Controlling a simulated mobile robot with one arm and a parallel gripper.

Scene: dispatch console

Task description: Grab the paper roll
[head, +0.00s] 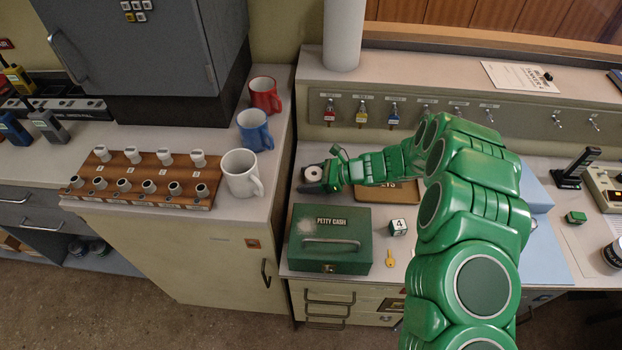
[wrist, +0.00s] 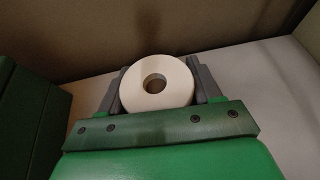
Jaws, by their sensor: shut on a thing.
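The paper roll (wrist: 178,80) is a small white roll with a round brown core hole. In the wrist view it sits between the two grey fingers of my gripper (wrist: 160,85), with a finger against each side. In the head view the roll (head: 313,173) shows its round end at the tip of my gripper (head: 316,178), behind the green petty cash box. My gripper is shut on the roll. I cannot tell whether the roll is lifted off the desk surface.
The petty cash box (head: 330,239) stands just in front of my gripper. A brown tray (head: 387,191), a numbered cube (head: 398,228) and a key (head: 390,258) lie to its right. Red, blue and white mugs (head: 241,174) stand on the higher cabinet at left. A key rack (head: 440,112) runs behind.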

